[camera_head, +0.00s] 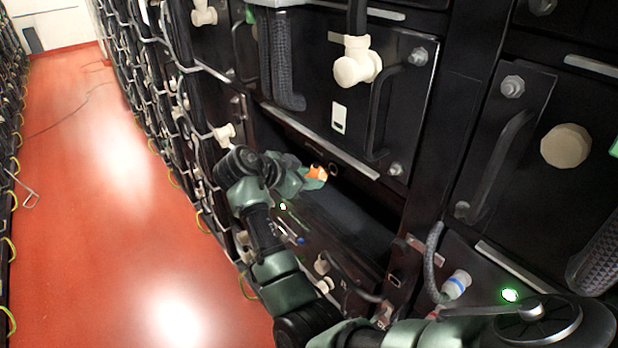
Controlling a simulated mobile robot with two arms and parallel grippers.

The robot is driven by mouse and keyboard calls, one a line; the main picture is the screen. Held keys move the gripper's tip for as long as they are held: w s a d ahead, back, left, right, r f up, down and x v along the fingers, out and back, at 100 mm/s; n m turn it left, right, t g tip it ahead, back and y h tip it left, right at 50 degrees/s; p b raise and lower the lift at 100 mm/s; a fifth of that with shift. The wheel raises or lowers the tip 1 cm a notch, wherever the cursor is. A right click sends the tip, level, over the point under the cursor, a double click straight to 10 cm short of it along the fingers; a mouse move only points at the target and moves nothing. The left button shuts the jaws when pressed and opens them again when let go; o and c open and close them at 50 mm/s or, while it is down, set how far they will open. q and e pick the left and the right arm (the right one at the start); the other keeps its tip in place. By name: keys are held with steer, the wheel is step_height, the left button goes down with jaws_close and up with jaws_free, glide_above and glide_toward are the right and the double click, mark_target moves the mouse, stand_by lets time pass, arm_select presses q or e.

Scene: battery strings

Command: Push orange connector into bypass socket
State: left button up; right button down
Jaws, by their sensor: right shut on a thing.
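My right gripper (312,177) is shut on the orange connector (317,172). It holds the connector at the upper edge of an open, dark bay in the battery rack. Only a small orange part of the connector shows; the rest is hidden by the gripper. A small dark socket-like opening (333,170) lies just to the right of the connector, on the strip below the upper module. I cannot tell if it is the bypass socket, or if the connector touches it. My left gripper is not in view.
A black module (340,100) with a handle and a cream knob (357,62) sits above the bay. A lower module with small lights and a grey cable (433,262) with a blue-ringed plug (456,284) are below and right. The red floor aisle (110,180) is clear.

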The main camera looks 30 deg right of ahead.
mark_target(320, 172)
steer(key=shift+w+d, duration=0.15)
steer(key=shift+d, duration=1.55)
steer(key=c, duration=0.9)
jaws_free()
steer(key=shift+a+r+b, duration=0.15)
steer(key=shift+a+b, duration=0.15)
steer(key=shift+b, duration=0.05)
steer(key=b+v, duration=0.2)
steer(key=v, duration=0.4)
steer(key=shift+a+r, duration=0.1)
steer(key=shift+a, duration=0.1)
steer(key=shift+a+r, duration=0.25)
steer(key=shift+r, duration=0.05)
